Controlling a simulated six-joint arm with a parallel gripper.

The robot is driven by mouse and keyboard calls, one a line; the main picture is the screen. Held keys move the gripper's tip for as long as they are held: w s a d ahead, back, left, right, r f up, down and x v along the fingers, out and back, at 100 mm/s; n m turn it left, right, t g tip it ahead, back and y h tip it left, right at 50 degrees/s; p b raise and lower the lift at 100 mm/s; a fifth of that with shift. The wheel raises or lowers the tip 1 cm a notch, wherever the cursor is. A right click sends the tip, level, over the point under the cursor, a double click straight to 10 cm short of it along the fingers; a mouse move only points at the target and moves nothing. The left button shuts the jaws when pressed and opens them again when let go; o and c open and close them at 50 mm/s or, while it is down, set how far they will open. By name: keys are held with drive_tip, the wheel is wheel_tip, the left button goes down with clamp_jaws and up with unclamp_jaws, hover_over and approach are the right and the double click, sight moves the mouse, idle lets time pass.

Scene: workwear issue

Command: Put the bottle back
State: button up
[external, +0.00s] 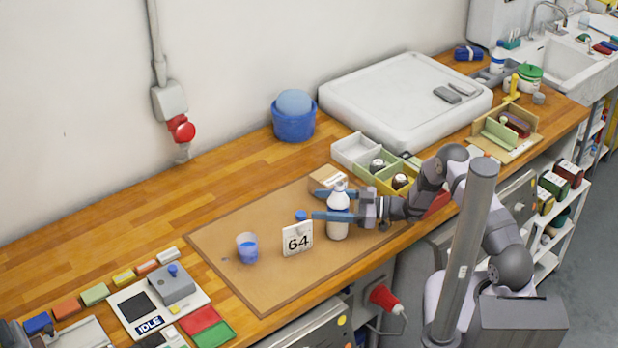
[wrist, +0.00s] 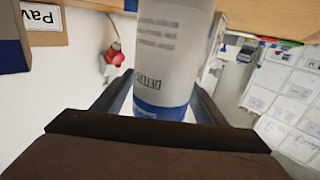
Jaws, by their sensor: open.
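The bottle (external: 337,232) is white and stands upright on the brown mat, right of a white card marked 64. My gripper (external: 317,205) reaches in from the right, with one blue finger on the far side of the bottle and one on the near side. In the wrist view the bottle (wrist: 168,60) fills the middle, with dark print and a blue band, between the two fingers of my gripper (wrist: 165,95). The jaws are open around it. Whether either finger touches it cannot be told.
A small cardboard box (external: 327,179) stands close behind my gripper. Bins (external: 355,149) holding dark-topped items sit behind right. The mat's left part is mostly clear.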

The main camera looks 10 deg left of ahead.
drive_tip(key=d+b, duration=0.4)
drive_tip(key=d, duration=0.8)
drive_tip(key=shift+r, duration=0.1)
